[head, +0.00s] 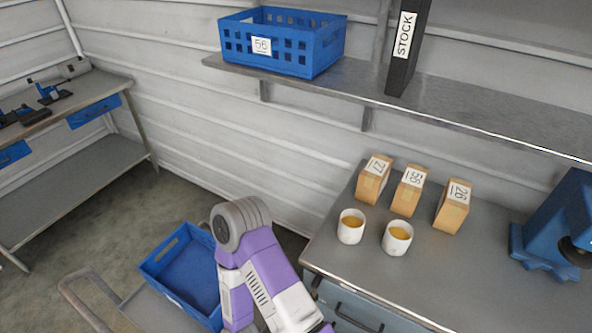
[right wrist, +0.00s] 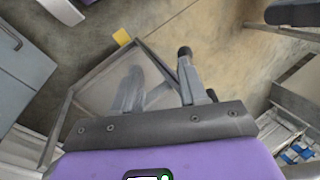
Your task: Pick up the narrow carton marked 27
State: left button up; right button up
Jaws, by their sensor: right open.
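The narrow carton marked 27 (head: 370,185) is brown and stands upright on the grey bench top, leftmost of three similar cartons. Its label lies on its upper side. My right gripper (right wrist: 160,65) is open and empty in the right wrist view, above the floor and a grey metal frame, with no carton in that view. A purple arm of mine shows low in the head view, its gripper out of frame. My left gripper is not in view.
Two white cups (head: 351,232) (head: 397,245) with orange contents stand just in front of the cartons. A blue machine (head: 556,225) is at the bench's right. Above, a shelf (head: 350,82) holds a blue crate (head: 320,58) and a STOCK binder (head: 399,70). A blue bin (head: 165,262) stands left.

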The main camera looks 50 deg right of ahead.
aim_at(372, 180)
jog(key=u, duration=0.55)
jog(key=k, duration=0.7)
jog(key=z, duration=1.35)
